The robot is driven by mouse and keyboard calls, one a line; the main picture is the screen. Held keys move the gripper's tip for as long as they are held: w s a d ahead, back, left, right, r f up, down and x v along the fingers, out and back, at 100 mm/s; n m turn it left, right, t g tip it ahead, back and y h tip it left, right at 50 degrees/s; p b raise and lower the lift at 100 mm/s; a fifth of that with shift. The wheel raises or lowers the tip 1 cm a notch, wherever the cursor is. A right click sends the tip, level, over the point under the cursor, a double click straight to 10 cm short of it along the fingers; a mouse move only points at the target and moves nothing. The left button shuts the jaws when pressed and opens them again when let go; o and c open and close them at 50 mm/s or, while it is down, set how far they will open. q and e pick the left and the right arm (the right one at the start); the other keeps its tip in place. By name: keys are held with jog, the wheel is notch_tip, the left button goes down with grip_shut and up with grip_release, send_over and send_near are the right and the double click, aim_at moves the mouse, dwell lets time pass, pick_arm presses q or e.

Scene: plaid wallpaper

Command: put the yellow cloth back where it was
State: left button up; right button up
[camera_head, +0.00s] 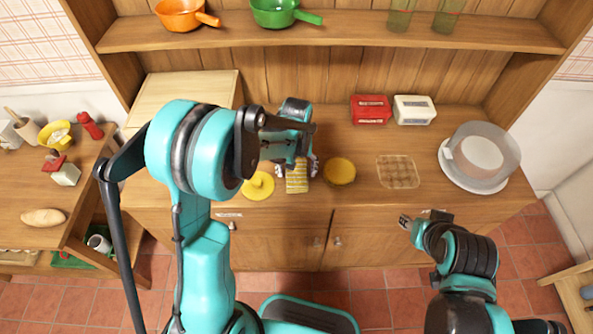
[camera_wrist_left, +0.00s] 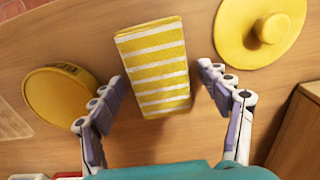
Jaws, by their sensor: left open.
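The yellow cloth (camera_head: 297,183) has white stripes and lies folded on the wooden counter. It fills the middle of the left wrist view (camera_wrist_left: 157,65). My left gripper (camera_head: 296,168) is over the cloth's far end in the head view and partly hides it. In the left wrist view the gripper (camera_wrist_left: 162,78) is open, one finger on each side of the cloth's near end, with gaps on both sides. My right gripper (camera_head: 407,221) is in front of the counter at the right, away from the cloth; its jaws are too small to read.
A yellow lid (camera_head: 257,187) lies left of the cloth and a round yellow tin (camera_head: 339,172) right of it. Further right are an egg tray (camera_head: 398,172) and a clear-walled round container (camera_head: 481,157). Red (camera_head: 371,110) and white (camera_head: 413,110) boxes stand behind. A shelf (camera_head: 330,30) runs above.

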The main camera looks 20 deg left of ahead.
aim_at(296, 172)
pick_arm(q)
notch_tip(296, 172, up, 10)
jog(key=p, duration=0.3)
jog(key=s+a+r+m+t, duration=0.1)
jog(key=s+r+t, duration=0.2)
jog(key=s, duration=0.5)
jog(key=s+a+r+m+t, duration=0.1)
jog(key=s+r+t, duration=0.3)
jog(key=s, duration=0.5)
jog(key=shift+a+r+m, duration=0.4)
jog(key=shift+r+m, duration=0.2)
jog(key=shift+r, duration=0.15)
notch_tip(296, 172, down, 4)
jog(key=b, duration=0.4)
jog(key=shift+f, duration=0.1)
